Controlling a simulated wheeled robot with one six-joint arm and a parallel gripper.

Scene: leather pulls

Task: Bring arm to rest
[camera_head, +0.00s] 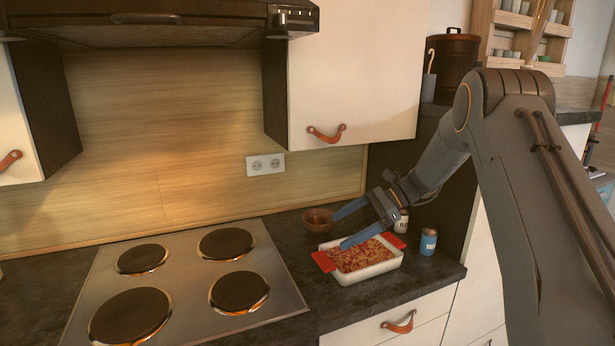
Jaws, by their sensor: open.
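My arm reaches in from the right side of the head view, bent at the elbow. My gripper (345,226) is open, with its two blue fingers spread apart. It points left over the counter, above a white baking dish (372,271) filled with reddish food. One finger appears over the back edge of the dish, and the other is near a small brown bowl (318,220). Nothing is seen between the fingers. I cannot tell whether a finger touches the dish or the bowl.
Red pads (324,261) show at the dish ends. A blue can (428,241) and another can (402,221) stand on the counter's right. A stovetop (190,285) with dark burners lies left. A wall cabinet (355,70) hangs above, and a drawer (385,327) is below.

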